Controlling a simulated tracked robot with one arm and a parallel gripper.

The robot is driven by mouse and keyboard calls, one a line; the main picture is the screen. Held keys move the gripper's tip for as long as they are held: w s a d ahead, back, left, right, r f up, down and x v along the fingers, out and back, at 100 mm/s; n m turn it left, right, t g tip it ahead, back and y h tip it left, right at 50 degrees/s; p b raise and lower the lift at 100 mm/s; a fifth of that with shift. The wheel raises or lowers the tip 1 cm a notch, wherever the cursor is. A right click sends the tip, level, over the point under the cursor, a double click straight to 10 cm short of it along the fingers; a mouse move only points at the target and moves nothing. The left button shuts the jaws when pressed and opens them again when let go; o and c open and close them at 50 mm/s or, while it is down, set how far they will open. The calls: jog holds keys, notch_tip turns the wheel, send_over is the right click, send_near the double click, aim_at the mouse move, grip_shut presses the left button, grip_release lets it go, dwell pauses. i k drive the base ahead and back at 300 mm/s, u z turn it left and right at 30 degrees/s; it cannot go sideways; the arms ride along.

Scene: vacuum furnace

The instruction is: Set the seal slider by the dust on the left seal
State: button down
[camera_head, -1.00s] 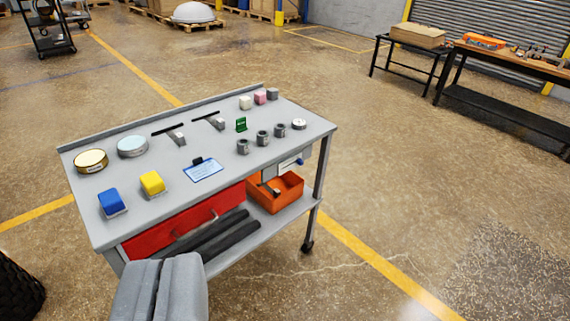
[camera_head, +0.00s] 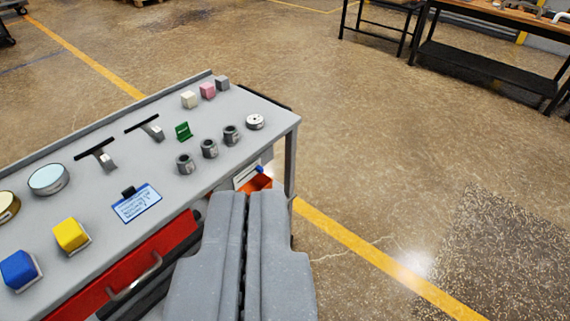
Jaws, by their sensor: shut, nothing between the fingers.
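Two black slots with grey handles, the left one (camera_head: 107,160) and the right one (camera_head: 155,130), lie on the grey cart top; I cannot tell which is the seal slider. A silver-rimmed disc (camera_head: 48,180) and a gold-rimmed disc (camera_head: 8,207), cut by the picture edge, lie at the left. I cannot tell if either is the left seal, and no dust can be made out. My gripper (camera_head: 245,196) is shut and empty, in front of the cart's right part and apart from the handles.
The cart top (camera_head: 215,185) also carries a blue block (camera_head: 20,271), a yellow block (camera_head: 71,234), a label card (camera_head: 137,204), several dark cylinders (camera_head: 209,148), a green piece (camera_head: 183,131) and small cubes (camera_head: 207,90). A red drawer (camera_head: 125,277) is below. Open floor lies right.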

aim_at(259, 169)
jog(key=u, duration=0.05)
jog(key=k, duration=1.2)
jog(key=u, duration=0.35)
jog(key=i, duration=2.2)
jog(key=z, duration=0.65)
